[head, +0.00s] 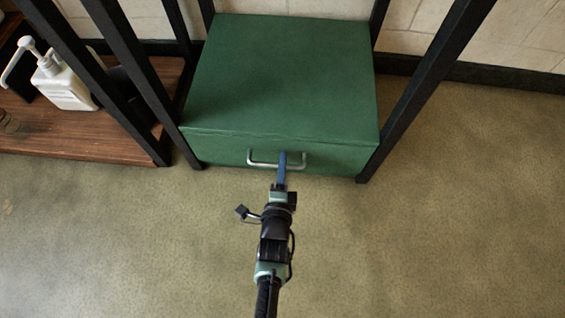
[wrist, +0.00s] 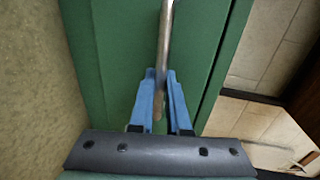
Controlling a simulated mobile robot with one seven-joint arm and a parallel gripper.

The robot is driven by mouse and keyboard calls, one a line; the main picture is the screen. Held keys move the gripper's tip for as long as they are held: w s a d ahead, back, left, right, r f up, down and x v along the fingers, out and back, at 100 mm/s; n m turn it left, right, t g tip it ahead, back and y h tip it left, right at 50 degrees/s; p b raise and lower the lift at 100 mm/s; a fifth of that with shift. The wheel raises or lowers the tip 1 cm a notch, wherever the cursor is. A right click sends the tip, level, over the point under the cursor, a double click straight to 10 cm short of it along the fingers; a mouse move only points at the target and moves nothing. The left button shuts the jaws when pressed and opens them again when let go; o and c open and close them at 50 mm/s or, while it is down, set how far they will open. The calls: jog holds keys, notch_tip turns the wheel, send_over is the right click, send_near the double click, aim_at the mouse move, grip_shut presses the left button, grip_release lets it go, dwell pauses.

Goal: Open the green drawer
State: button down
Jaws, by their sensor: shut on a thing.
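The green drawer (head: 222,153) is the front of a green box with a flat green top (head: 285,75), standing low between black posts. A metal bar handle (head: 262,164) is fixed across its front. My gripper (head: 282,157) reaches the handle from the front, and its blue fingers are shut on it right of the handle's middle. In the wrist view the two blue fingers (wrist: 162,92) stand on either side of the handle bar (wrist: 165,40), with the green drawer front (wrist: 115,60) behind. In the head view the drawer front looks flush with the box.
Black posts (head: 410,92) flank the box on both sides. A wooden shelf (head: 75,140) at the left carries a white pump bottle (head: 63,84). A pale block wall (head: 515,45) is behind. The floor (head: 440,230) in front of the drawer is clear.

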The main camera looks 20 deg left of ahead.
jog(key=f+p+v, duration=0.2)
jog(key=v, duration=0.9)
jog(key=s+f+p+v, duration=0.1)
jog(key=f+p+v, duration=0.1)
jog(key=v, duration=1)
jog(key=shift+d+f+p, duration=0.2)
jog(key=shift+f+p, duration=0.15)
jog(key=shift+p, duration=0.1)
jog(key=shift+w, duration=0.1)
jog(key=c, duration=0.9)
grip_release()
jog(key=p+v, duration=0.4)
jog(key=v, duration=0.9)
jog(key=shift+f, duration=0.1)
